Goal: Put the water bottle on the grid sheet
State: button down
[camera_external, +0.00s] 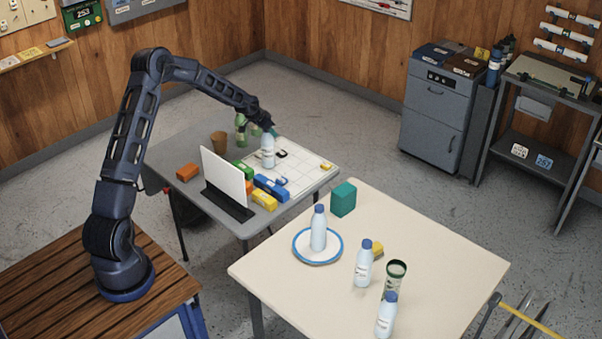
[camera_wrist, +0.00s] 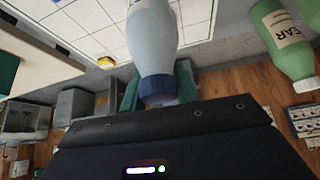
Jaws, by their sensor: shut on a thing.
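My gripper (camera_external: 268,132) is shut on a pale water bottle (camera_external: 267,153) with a blue cap. In the wrist view the teal fingers sit either side of the cap, and the bottle (camera_wrist: 152,38) runs out of the top of the picture. The bottle is upright over the white grid sheet (camera_external: 302,172) on the grey table; I cannot tell if its base touches the sheet. The sheet also shows behind the bottle in the wrist view (camera_wrist: 88,28). Similar bottles stand on the cream table: one on a blue-rimmed plate (camera_external: 318,228), two farther right (camera_external: 363,262) (camera_external: 386,315).
A green bottle (camera_external: 240,128) stands close behind the held bottle. The sheet's right part is mostly clear.

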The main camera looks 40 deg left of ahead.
jog(key=c, duration=1.1)
grip_release()
jog(key=shift+f, duration=0.15)
jog(key=shift+o, duration=0.2)
